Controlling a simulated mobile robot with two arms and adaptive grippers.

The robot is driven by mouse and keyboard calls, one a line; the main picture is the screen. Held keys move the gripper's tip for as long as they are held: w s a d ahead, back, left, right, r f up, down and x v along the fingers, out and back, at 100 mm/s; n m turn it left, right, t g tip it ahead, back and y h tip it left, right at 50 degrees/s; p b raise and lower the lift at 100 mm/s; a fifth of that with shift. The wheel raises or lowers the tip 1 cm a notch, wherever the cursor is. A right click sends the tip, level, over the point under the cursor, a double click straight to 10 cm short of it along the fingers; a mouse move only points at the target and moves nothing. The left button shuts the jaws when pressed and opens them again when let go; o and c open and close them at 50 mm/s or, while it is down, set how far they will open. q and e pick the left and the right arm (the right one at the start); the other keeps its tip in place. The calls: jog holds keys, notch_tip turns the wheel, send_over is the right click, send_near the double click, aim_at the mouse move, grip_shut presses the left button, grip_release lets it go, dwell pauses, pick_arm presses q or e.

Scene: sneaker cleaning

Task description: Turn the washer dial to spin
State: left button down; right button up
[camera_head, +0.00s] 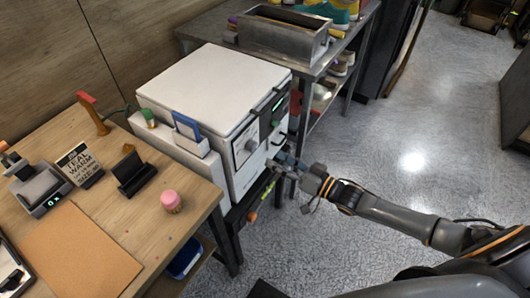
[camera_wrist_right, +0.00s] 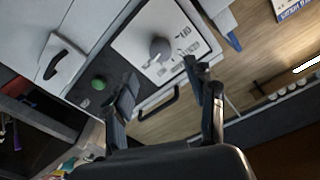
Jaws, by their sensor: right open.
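The washer (camera_head: 215,82) is a white box with a control panel on its front. Its round dial (camera_head: 251,145) is on that panel; in the right wrist view the grey dial (camera_wrist_right: 160,47) stands on a white plate with small printed marks, too small to read. My right gripper (camera_head: 280,164) is in front of the washer, right of and lower than the dial. In the right wrist view my right gripper (camera_wrist_right: 163,83) is open and empty, its fingers spread below the dial and apart from it. My left gripper is not in view.
A green button (camera_wrist_right: 99,82) and a black handle (camera_wrist_right: 158,103) are close to the fingers. A metal bin (camera_head: 283,38) sits on a shelf behind.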

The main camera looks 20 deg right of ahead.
jog(key=shift+v, duration=2.3)
jog(key=s+d+f+g+h, duration=0.1)
jog(key=d+f+h, duration=0.15)
jog(key=f, duration=0.55)
jog(key=s+d+f+g+h, duration=0.1)
jog(key=d+f+h, duration=0.15)
jog(key=f, duration=0.55)
jog(key=s+d+f+m+g+h, duration=0.1)
jog(key=s+f+g+h, duration=0.1)
jog(key=s+f, duration=0.45)
jog(key=s+f+g+h, duration=0.2)
jog(key=s+f, duration=0.2)
jog(key=f, duration=0.6)
jog(key=s+a+f+g, duration=0.2)
jog(key=s+f, duration=0.2)
jog(key=s, duration=0.5)
jog(key=s+a+f+n+g+h, duration=0.1)
jog(key=s+a+f+g, duration=0.1)
jog(key=s, duration=0.7)
jog(key=s+a+f+g, duration=0.3)
jog(key=s+f, duration=0.4)
jog(key=s, duration=0.3)
jog(key=shift+g+h, duration=0.3)
jog(key=shift+g, duration=0.1)
jog(key=shift+s+r, duration=0.1)
